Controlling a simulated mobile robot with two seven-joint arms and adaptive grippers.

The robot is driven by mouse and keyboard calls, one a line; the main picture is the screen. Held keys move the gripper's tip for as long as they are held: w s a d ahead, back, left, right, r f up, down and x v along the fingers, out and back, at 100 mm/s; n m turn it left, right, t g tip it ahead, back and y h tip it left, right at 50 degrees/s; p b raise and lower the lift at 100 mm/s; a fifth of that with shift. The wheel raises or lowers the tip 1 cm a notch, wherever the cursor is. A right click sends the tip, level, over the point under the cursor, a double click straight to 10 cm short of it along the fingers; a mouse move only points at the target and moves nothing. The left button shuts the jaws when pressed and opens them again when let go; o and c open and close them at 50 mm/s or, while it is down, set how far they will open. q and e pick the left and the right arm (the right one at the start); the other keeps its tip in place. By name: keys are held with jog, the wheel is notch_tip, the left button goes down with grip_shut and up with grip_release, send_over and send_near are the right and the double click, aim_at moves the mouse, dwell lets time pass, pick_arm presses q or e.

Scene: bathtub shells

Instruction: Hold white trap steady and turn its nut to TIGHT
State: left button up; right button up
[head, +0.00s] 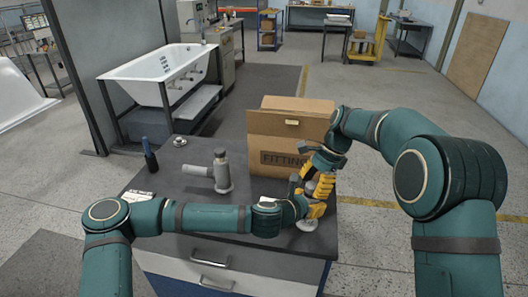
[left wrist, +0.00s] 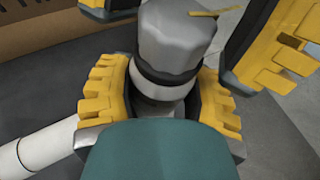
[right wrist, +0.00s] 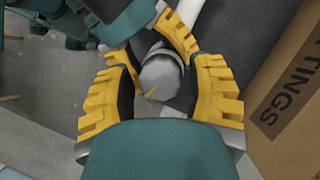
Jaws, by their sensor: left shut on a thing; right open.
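The white trap (head: 306,225) stands at the bench's right end, partly hidden by my grippers. Its white side pipe (left wrist: 32,152) runs to the left in the left wrist view. My left gripper (head: 306,208) is shut around the trap's upright body, below the nut. The grey nut (left wrist: 178,38) tops the trap and carries a thin yellow pointer (left wrist: 215,12). My right gripper (head: 318,184) is open above, with its fingers on either side of the nut, which also shows in the right wrist view (right wrist: 160,76). Any TIGHT mark cannot be made out.
A cardboard box (head: 290,116) marked FITTING stands close behind the grippers. The front left bench top is partly covered by my left arm.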

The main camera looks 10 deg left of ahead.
jog(key=m+t, duration=0.1)
jog(key=m, duration=0.2)
jog(key=m+t, duration=0.1)
jog(key=m, duration=0.2)
jog(key=shift+s+m, duration=0.1)
jog(key=shift+m, duration=0.2)
jog(key=v, duration=1.2)
jog(key=s+a+n+g+y, duration=0.2)
jog(key=a+n, duration=0.6)
jog(key=n, duration=0.6)
jog(key=s+a+n+g+y, duration=0.2)
jog(key=a+n, duration=0.7)
jog(key=n, duration=0.5)
jog(key=shift+r+g, duration=0.3)
jog(key=shift+g, duration=0.4)
